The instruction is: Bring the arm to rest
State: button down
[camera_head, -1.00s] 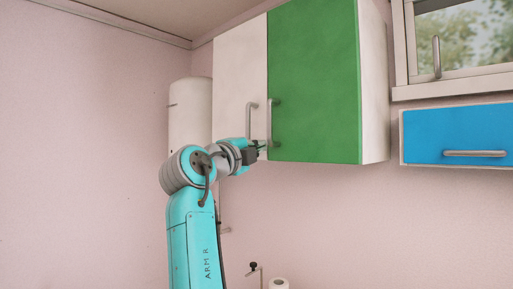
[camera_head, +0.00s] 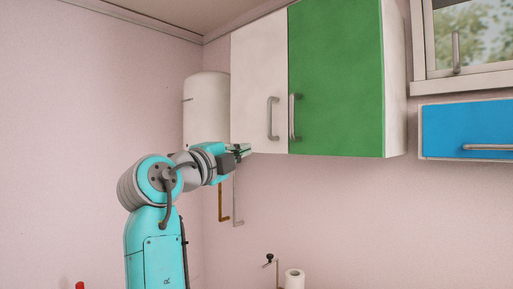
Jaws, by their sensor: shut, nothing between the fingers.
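My turquoise and grey arm (camera_head: 155,235) rises from the bottom left of the view and bends at a round joint toward the right. My gripper (camera_head: 243,151) is at its end, pointing right, shut and empty. It is just below the bottom left edge of the white cupboard door (camera_head: 255,85). I cannot tell how far it is from the door in depth. The fingertips look small and dark here.
The wall cupboard also has a closed green door (camera_head: 335,75). A white cylindrical tank (camera_head: 206,108) hangs behind my arm, with pipes (camera_head: 237,200) below. A blue cabinet (camera_head: 465,130) and window (camera_head: 470,40) are at right. A paper roll (camera_head: 294,279) is low down. The left wall is bare.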

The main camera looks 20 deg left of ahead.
jog(key=w+d+f+n+y, duration=0.25)
jog(key=f+n, duration=0.25)
jog(key=f, duration=1.2)
jog(key=w+d+f+n+y, duration=0.2)
jog(key=d+f+n, duration=0.2)
jog(key=f, duration=1.2)
jog(key=s+d+f+n+g+y, duration=0.1)
jog(key=s+d+f+n, duration=0.15)
jog(key=d+f, duration=0.45)
jog(key=s+d+f+n+g, duration=0.1)
jog(key=s+d+f+n, duration=0.15)
jog(key=f, duration=0.75)
jog(key=s+d+f+n+g+y, duration=0.1)
jog(key=s+d+f+n, duration=0.1)
jog(key=s+d+f, duration=0.5)
jog(key=s+d+f+n+g, duration=0.1)
jog(key=s+d+f+n, duration=0.1)
jog(key=s+d+f, duration=0.6)
jog(key=s+d+f+n, duration=0.1)
jog(key=s+d+f, duration=0.5)
jog(key=s, duration=0.5)
jog(key=s+d+r+h, duration=0.1)
jog(key=s+d+r, duration=0.3)
jog(key=s, duration=0.8)
jog(key=s+d+r+n+g+h, duration=0.1)
jog(key=s+d+r+h, duration=0.1)
jog(key=s, duration=1)
notch_tip(320, 180, up, 2)
jog(key=shift+d, duration=0.9)
